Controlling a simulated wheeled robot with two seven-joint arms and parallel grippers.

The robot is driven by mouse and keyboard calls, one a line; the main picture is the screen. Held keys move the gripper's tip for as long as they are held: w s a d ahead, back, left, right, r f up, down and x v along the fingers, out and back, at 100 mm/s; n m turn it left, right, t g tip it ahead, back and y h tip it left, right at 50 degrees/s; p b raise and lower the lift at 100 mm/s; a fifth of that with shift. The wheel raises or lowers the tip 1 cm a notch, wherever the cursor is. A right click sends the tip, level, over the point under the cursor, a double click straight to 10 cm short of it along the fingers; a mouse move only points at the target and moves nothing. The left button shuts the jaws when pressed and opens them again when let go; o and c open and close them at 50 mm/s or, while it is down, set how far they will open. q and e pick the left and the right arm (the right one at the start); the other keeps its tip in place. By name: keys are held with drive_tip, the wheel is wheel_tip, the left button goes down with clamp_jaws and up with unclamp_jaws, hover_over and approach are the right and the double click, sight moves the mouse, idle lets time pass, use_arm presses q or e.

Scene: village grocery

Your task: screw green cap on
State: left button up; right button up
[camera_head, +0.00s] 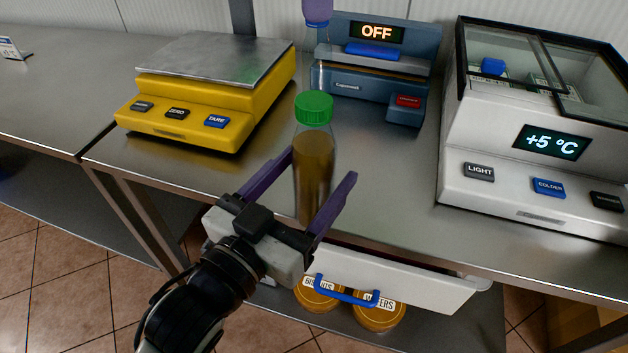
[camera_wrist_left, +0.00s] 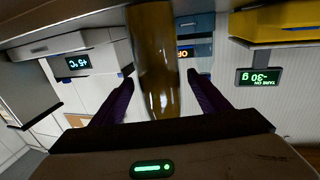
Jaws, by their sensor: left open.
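A clear bottle (camera_head: 314,165) of brown liquid stands upright near the front edge of the steel counter. The green cap (camera_head: 314,108) sits level on its top; I cannot tell how tightly it is on. My left gripper (camera_head: 318,168) is open, its purple fingers on either side of the bottle's lower body with visible gaps. In the left wrist view the bottle (camera_wrist_left: 155,70) stands between the two fingers (camera_wrist_left: 160,86), and its cap is out of sight. My right gripper is not in view.
A yellow scale (camera_head: 190,110) stands behind left, a blue sealer reading OFF (camera_head: 380,60) behind, and a white cooler (camera_head: 480,150) at right. A purple-topped clear item (camera_head: 317,12) stands behind the bottle. A white drawer (camera_head: 420,285) juts out in front, above two tins (camera_head: 378,314).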

sight(302, 187)
use_arm(q)
drive_tip(key=v, duration=0.5)
drive_tip(key=shift+s+a, duration=0.2)
drive_tip(key=shift+s, duration=0.1)
